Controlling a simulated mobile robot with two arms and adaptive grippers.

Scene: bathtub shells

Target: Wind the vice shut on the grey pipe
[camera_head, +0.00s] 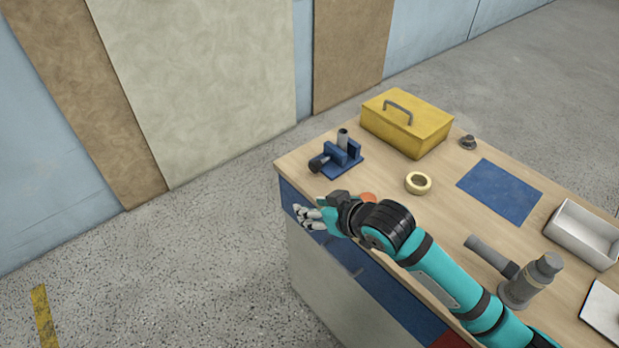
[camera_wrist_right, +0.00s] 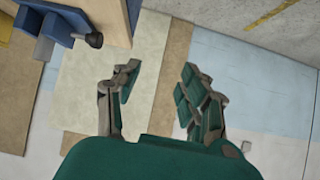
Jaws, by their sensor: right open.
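A blue vice (camera_head: 343,161) stands near the left back corner of the workbench, with a dark handle knob (camera_head: 318,162) on its left side. The grey pipe (camera_head: 342,138) stands upright in the vice. In the right wrist view the vice (camera_wrist_right: 45,22) and its dark knob (camera_wrist_right: 94,40) show at the top left. My right gripper (camera_head: 308,217) is open and empty, past the bench's front edge and below the vice in the picture. In the right wrist view its fingers (camera_wrist_right: 158,90) are apart with nothing between them. My left gripper is not in view.
A yellow toolbox (camera_head: 406,122) stands behind the vice. A cream tape ring (camera_head: 418,183), a blue mat (camera_head: 499,191), a grey tool (camera_head: 530,281) and a white tray (camera_head: 583,235) lie to the right. An orange round thing (camera_head: 368,198) is partly hidden by my right arm.

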